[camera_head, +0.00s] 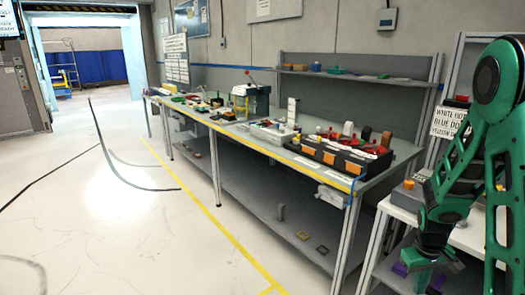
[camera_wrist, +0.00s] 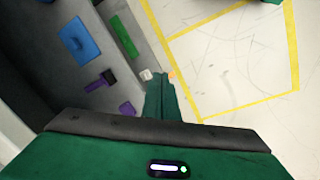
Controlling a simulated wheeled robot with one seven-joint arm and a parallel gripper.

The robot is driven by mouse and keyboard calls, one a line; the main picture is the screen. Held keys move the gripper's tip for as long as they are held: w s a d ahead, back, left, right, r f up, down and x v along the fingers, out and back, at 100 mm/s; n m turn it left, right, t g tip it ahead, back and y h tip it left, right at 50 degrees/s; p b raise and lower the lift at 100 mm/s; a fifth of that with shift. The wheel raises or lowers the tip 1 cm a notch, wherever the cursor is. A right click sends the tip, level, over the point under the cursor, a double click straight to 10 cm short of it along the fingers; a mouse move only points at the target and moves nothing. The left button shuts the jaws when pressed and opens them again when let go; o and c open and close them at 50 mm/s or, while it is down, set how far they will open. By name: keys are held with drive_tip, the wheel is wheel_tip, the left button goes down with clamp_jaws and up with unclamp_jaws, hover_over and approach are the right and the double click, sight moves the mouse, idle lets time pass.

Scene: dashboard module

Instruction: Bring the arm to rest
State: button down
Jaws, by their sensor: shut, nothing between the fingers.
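My green arm (camera_head: 465,160) is bent at the right edge of the head view, with its lower end pointing down beside the small white table. My gripper (camera_wrist: 159,76) is shut and empty in the wrist view, its green fingers together. It hangs over the boundary between a grey shelf and the pale floor.
The small white table (camera_head: 474,236) is close beside my arm. Blue (camera_wrist: 79,40), green (camera_wrist: 124,35) and purple (camera_wrist: 100,81) pieces lie below on the shelf. A long workbench (camera_head: 325,172) holds many parts. The floor (camera_head: 120,225) to the left is open, with black cables.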

drive_tip(key=s+a+r+m+y, duration=0.1)
drive_tip(key=s+a+r+m, duration=0.1)
drive_tip(key=s+r, duration=0.8)
drive_tip(key=s+a+r+m, duration=0.3)
drive_tip(key=s+r, duration=0.7)
drive_tip(key=s, duration=0.4)
drive_tip(key=shift+a+m+y, duration=0.3)
drive_tip(key=shift+m+y, duration=0.1)
drive_tip(key=shift+m, duration=0.5)
